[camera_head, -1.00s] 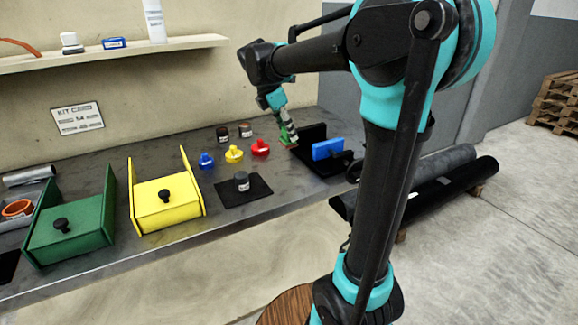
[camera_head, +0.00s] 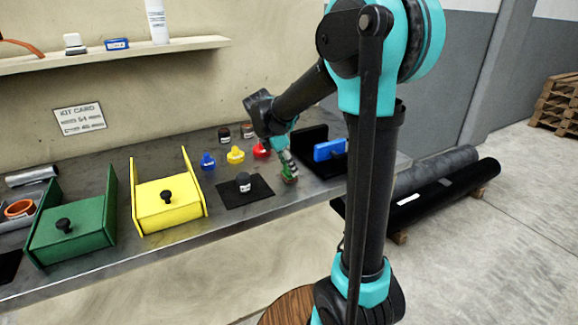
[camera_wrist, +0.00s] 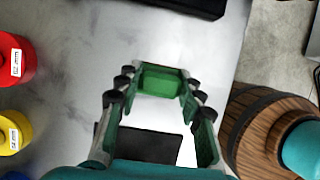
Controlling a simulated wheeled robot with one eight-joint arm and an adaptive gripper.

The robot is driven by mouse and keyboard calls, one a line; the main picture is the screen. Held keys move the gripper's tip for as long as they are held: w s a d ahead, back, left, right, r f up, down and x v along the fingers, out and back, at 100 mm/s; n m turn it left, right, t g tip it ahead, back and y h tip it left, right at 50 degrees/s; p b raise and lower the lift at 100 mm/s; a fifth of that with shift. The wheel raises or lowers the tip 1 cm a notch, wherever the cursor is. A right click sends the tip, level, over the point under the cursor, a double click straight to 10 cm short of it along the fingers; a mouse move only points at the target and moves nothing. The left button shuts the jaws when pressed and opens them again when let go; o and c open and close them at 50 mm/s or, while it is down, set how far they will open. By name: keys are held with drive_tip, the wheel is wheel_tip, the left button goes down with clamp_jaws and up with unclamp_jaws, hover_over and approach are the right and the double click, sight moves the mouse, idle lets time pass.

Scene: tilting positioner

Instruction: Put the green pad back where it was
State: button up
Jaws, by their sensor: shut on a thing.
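My gripper (camera_head: 287,174) is over the right part of the bench, in front of the black fixture (camera_head: 312,135) that has a blue block (camera_head: 329,149) in it. In the wrist view the green pad (camera_wrist: 160,80) is held between the fingertips of my gripper (camera_wrist: 153,84), and bare bench top shows around it. The pad appears to be close above the bench; I cannot tell whether it touches. In the head view the pad is small and hard to tell from the green fingers.
Red (camera_head: 261,151), yellow (camera_head: 235,155) and blue (camera_head: 208,161) pieces stand behind. A yellow box (camera_head: 168,213) and a green box (camera_head: 75,232) are farther left. The bench's front edge is close.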

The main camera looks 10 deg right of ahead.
drive_tip(key=o, duration=1.1)
drive_tip(key=shift+f, duration=0.1)
drive_tip(key=v, duration=1.2)
